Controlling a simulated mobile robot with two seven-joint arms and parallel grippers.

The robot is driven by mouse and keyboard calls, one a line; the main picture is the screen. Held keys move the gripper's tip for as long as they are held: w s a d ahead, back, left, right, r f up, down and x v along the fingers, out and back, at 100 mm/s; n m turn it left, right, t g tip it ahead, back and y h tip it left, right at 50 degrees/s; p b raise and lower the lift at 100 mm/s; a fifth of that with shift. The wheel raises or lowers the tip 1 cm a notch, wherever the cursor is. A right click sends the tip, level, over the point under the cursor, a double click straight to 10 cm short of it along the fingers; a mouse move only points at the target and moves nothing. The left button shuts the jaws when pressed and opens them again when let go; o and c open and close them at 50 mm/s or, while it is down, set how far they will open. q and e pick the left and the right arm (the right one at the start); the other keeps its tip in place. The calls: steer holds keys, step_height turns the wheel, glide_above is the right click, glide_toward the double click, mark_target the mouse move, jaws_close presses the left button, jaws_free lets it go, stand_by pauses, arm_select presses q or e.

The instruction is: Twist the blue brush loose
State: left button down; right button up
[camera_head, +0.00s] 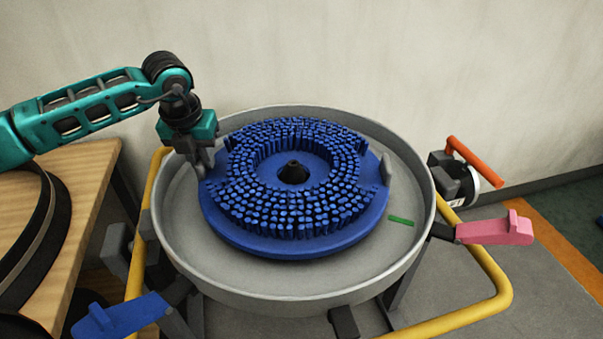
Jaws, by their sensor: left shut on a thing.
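The blue brush (293,245) is a round disc with several rings of blue bristles, lying bristles up in a round grey pan. A black cone stands at its centre. Grey upright tabs stand at its left and right edges; the right tab (385,168) is free. My left gripper (203,168) is at the brush's far left edge, pointing down, shut on the grey tab there. The tab is mostly hidden by the fingers. My right gripper is not in view.
The grey pan (272,297) has a raised rim around the brush, with a green mark (401,220) on its floor. A yellow rail (490,290), a pink pedal (495,229), a blue pedal (120,314) and an orange handle (475,160) surround it. A wooden table (85,200) stands left.

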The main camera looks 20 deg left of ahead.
mark_target(197, 172)
arm_select(q)
steer(key=shift+s+d+n, duration=0.25)
steer(key=shift+s+n, duration=0.1)
steer(key=shift+s, duration=0.15)
steer(key=shift+s+d+n, duration=0.25)
steer(key=shift+s+n, duration=0.1)
steer(key=shift+s, duration=0.15)
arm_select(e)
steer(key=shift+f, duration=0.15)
arm_select(q)
steer(key=shift+s+d, duration=0.1)
steer(key=shift+s+d+n+b, duration=0.3)
steer(key=shift+s+d+n, duration=0.1)
steer(key=shift+s+n, duration=0.15)
steer(key=c, duration=1)
jaws_free()
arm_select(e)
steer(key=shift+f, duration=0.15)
arm_select(q)
steer(key=shift+o, duration=0.2)
steer(key=shift+s+f+y, duration=0.2)
steer(key=shift+y, duration=0.1)
steer(key=p+v, duration=0.2)
steer(key=v, duration=1.1)
steer(key=shift+w+r, duration=0.2)
steer(key=shift+w, duration=0.1)
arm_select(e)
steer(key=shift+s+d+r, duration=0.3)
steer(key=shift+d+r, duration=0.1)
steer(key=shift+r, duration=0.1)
